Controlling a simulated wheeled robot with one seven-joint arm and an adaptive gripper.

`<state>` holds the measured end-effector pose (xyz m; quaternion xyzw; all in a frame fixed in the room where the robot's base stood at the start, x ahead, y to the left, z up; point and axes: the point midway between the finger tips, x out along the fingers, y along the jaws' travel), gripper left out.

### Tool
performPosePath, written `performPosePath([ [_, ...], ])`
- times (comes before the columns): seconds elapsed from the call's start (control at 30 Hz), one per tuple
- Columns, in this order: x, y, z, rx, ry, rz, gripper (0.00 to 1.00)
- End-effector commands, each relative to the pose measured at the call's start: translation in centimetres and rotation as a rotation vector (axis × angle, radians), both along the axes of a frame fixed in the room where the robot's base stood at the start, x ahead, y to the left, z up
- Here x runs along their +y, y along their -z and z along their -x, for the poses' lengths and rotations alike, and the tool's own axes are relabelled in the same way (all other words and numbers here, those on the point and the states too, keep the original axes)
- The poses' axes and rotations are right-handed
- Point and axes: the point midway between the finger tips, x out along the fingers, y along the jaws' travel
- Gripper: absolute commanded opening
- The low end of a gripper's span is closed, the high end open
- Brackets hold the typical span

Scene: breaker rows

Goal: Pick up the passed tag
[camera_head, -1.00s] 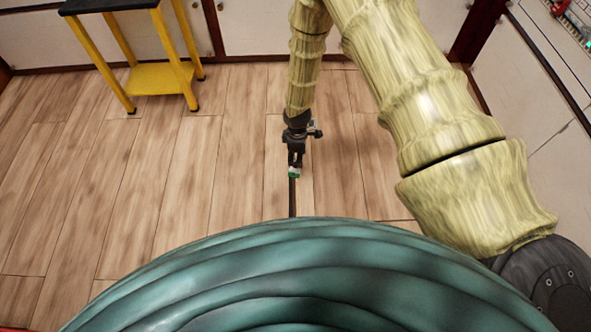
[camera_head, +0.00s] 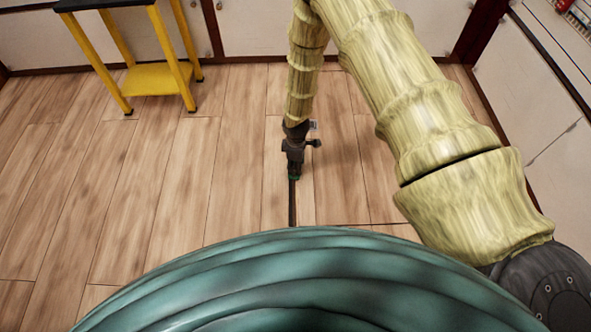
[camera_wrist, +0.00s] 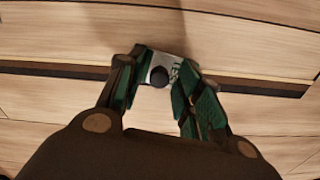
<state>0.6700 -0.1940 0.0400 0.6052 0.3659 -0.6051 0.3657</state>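My gripper (camera_wrist: 161,78) points down over the wooden floor in the wrist view. Its two green-padded fingers stand on either side of a small pale grey tag (camera_wrist: 163,62) with a dark round knob or hole and some dark marks. The tag fills the gap between the fingertips and appears gripped. The writing on it is too small to read. In the head view my gripper (camera_head: 294,174) hangs in the middle of the picture, and the tag cannot be made out there.
A yellow-legged stand with a black top (camera_head: 104,4) and a low yellow shelf (camera_head: 158,81) is at upper left. Pale cabinets (camera_head: 258,30) line the back and right. A dark strip (camera_head: 292,208) runs along the floor below my gripper. The floor around it is clear.

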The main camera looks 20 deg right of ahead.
Motion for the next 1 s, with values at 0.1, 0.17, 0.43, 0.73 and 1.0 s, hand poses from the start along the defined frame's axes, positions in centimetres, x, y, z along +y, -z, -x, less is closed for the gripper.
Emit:
performPosePath([
  [0.1,0.0,0.0,0.0,0.000,0.000,0.000,0.07],
  [0.17,0.0,0.0,0.0,0.000,0.000,0.000,0.05],
  [0.43,0.0,0.0,0.0,0.000,0.000,0.000,0.02],
  [0.73,0.0,-2.1,0.0,-0.001,0.000,0.000,0.02],
  [1.0,1.2,-4.0,1.6,0.004,-0.004,0.001,0.02],
])
